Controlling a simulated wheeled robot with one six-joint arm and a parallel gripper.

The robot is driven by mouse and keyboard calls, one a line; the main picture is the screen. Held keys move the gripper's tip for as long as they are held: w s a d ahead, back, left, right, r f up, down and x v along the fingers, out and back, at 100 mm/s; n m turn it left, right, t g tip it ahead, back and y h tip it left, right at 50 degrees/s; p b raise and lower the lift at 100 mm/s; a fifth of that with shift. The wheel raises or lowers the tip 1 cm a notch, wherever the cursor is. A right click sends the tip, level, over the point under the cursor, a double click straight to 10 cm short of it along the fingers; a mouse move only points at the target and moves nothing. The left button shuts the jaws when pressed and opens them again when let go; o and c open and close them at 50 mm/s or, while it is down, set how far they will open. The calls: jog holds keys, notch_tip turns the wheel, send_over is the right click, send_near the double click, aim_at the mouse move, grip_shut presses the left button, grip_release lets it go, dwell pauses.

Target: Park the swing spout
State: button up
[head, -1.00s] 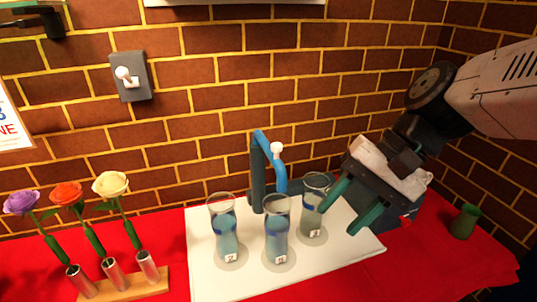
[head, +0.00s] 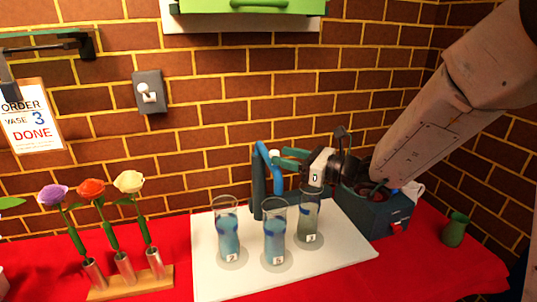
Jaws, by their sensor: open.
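The swing spout (head: 277,181) is a blue bent pipe on a dark blue post (head: 258,185) behind the vases. Its outlet end hangs down at the right of the post, behind the middle and right vases. A small white knob (head: 274,155) sits on the spout's upper part. My gripper (head: 280,158) is level with the knob and comes from the right, its teal fingers pointing left. The fingers are open, with their tips close to the knob. I cannot tell whether they touch it or surround it.
Glass vases with bluish water, left (head: 228,236), middle (head: 275,238) and right (head: 309,220), stand on a white board (head: 330,256) under the gripper. A dark blue box (head: 385,215) stands right of them. A flower rack (head: 135,284) is at left. An order sign (head: 32,120) hangs on the wall.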

aim_at(268, 153)
jog(key=x, duration=0.5)
jog(key=shift+s+a, duration=0.1)
jog(key=shift+a, duration=0.25)
